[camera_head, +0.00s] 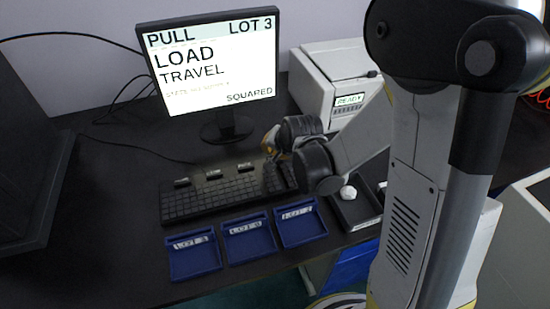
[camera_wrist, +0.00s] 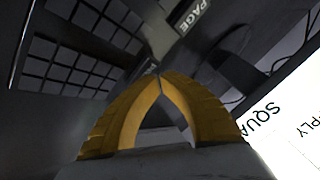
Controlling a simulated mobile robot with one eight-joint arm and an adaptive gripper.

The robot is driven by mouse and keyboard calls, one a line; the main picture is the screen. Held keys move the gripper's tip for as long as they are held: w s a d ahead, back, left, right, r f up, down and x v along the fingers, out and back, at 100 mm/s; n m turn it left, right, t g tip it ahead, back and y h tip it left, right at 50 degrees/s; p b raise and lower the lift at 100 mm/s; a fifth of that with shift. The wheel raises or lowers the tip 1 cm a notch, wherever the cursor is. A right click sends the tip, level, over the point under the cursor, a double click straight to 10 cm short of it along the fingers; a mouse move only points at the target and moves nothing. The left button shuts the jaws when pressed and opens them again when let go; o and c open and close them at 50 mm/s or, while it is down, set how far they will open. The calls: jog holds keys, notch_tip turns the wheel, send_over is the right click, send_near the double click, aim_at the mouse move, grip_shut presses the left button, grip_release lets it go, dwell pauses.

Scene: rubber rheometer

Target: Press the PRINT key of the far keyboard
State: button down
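A dark keyboard (camera_head: 205,197) lies on the black desk in front of the monitor. It is the only keyboard I can make out. Several small labels stand along its back edge, too small to read in the head view; I cannot tell which one says PRINT. In the wrist view the keyboard keys (camera_wrist: 75,60) fill the upper left, and a label reading PAGE (camera_wrist: 194,15) stands beside them. My gripper (camera_head: 268,140) is over the right rear end of the keyboard. Its yellow fingers (camera_wrist: 160,75) meet at the tips with nothing between them. My arm hides the keyboard's right end.
The monitor (camera_head: 213,62) reads PULL LOT 3, LOAD, TRAVEL, SQUARED. A white instrument (camera_head: 315,82) showing READY stands behind my arm. Blue trays (camera_head: 249,254) with LOT labels line the front edge. A black tray (camera_head: 362,224) with a white lump (camera_head: 348,192) is at right.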

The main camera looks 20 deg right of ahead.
jog(key=shift+f+b, duration=0.3)
jog(key=shift+f, duration=0.05)
jog(key=shift+r, duration=0.1)
dwell(0.4)
jog(key=shift+r+p, duration=0.65)
jog(key=shift+r, duration=0.15)
notch_tip(320, 180, up, 5)
jog(key=p, duration=0.4)
dwell(0.6)
